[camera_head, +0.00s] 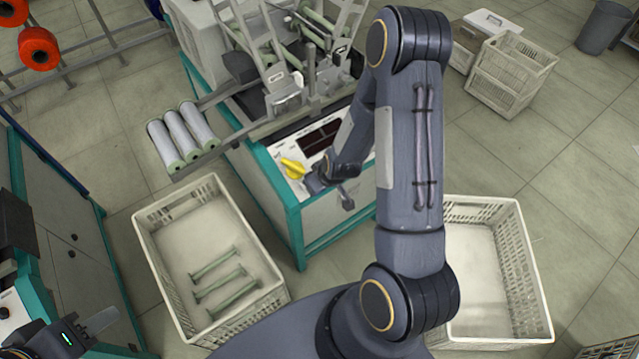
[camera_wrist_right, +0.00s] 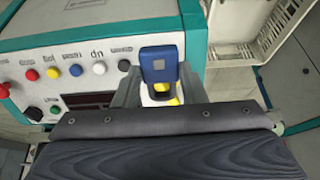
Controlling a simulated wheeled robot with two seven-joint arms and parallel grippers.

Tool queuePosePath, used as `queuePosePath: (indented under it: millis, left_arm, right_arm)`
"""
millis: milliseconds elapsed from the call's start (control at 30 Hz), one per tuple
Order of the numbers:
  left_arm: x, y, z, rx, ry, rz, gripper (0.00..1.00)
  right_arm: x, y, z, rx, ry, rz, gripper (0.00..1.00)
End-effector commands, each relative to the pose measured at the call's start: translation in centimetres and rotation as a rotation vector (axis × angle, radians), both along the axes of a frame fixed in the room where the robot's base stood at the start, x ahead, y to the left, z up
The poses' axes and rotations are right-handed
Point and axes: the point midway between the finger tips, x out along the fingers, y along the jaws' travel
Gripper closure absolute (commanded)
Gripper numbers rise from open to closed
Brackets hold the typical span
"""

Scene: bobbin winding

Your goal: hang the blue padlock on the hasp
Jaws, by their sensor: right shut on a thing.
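The blue padlock (camera_wrist_right: 159,64) is between the fingers of my right gripper (camera_wrist_right: 159,88) in the right wrist view, in front of the control panel. A yellow part (camera_wrist_right: 166,88) shows just behind and below it; I cannot tell whether they touch. In the head view a yellow piece (camera_head: 293,168), perhaps the hasp, sticks out from the machine's front panel beside my right gripper (camera_head: 318,181). The padlock cannot be made out there. My left gripper (camera_head: 98,326) is at the lower left edge, partly cut off, away from the machine; its opening is unclear.
The teal and white winding machine (camera_head: 290,222) stands ahead, with several coloured buttons (camera_wrist_right: 75,70) on its panel. A crate (camera_head: 170,274) with green bobbins stands left of my arm, another crate (camera_head: 530,275) right. White spools (camera_head: 180,135) rest on the machine's left side.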

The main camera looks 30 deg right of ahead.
Motion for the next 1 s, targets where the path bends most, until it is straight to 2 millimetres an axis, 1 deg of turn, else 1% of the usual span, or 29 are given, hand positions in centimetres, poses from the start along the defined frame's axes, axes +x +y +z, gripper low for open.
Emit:
queuePosePath:
  millis: [1000]
  left_arm:
    - [0.0,0.0,-3.0,0.0,0.0,0.0,0.62]
  right_arm:
    - [1.4,0.1,-2.9,0.0,-0.001,-0.001,0.94]
